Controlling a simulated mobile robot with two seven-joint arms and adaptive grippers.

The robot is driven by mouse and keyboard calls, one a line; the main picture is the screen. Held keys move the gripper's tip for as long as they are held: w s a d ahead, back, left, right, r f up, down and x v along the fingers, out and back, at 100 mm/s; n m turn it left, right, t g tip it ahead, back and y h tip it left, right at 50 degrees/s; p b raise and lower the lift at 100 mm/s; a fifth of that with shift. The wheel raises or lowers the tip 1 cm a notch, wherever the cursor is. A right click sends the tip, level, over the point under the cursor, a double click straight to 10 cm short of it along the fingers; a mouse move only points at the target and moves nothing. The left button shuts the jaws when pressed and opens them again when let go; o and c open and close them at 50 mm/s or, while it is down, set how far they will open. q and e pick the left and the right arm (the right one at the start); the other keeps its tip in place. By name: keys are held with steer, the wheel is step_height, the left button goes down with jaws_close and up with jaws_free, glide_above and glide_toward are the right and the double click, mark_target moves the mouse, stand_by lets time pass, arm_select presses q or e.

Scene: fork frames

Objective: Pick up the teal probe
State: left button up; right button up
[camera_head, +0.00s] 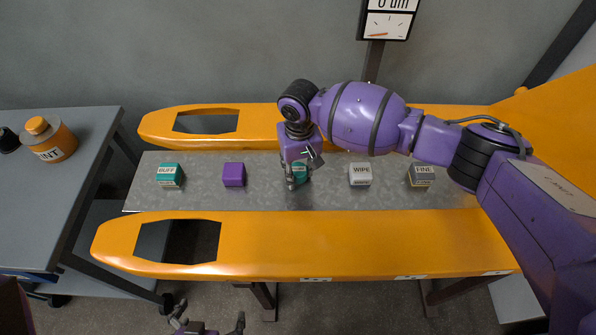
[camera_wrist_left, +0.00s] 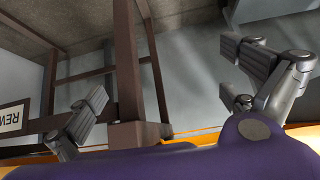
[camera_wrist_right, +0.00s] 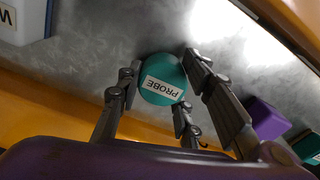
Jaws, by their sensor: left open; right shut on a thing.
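The teal probe (camera_wrist_right: 163,79) is a round teal piece with a white PROBE label in the right wrist view. In the head view only a part of the probe (camera_head: 301,171) shows beside my right gripper (camera_head: 299,177). My right gripper is shut on it, with fingers on both sides. I cannot tell whether the probe touches the grey metal surface (camera_head: 330,198). My left gripper (camera_head: 210,316) is open and empty at the bottom of the head view, in front of the orange frame and away from the pieces.
On the metal surface stand a teal BUFF block (camera_head: 169,177), a purple block (camera_head: 233,175), a white WIPE block (camera_head: 360,175) and a grey FINE block (camera_head: 421,176). Orange rails (camera_head: 290,255) flank it. A side table (camera_head: 60,215) holds an orange container (camera_head: 52,142).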

steer(key=shift+r, duration=0.1)
steer(key=shift+r, duration=0.6)
steer(key=s+r+p, duration=0.1)
steer(key=s+r, duration=0.3)
steer(key=r, duration=0.4)
steer(key=shift+s+p, duration=0.3)
steer(key=shift+p, duration=0.1)
steer(key=s+r, duration=0.1)
steer(key=s, duration=0.1)
steer(key=s+r, duration=0.1)
steer(key=s, duration=0.2)
steer(key=s+r+p, duration=0.1)
steer(key=s, duration=0.1)
steer(key=shift+s, duration=0.4)
steer(key=shift+s+r, duration=0.3)
steer(key=shift+s, duration=0.3)
arm_select(q)
steer(key=r, duration=0.2)
steer(key=w, duration=0.1)
steer(key=shift+d+r, duration=0.4)
arm_select(e)
steer(key=shift+s, duration=0.2)
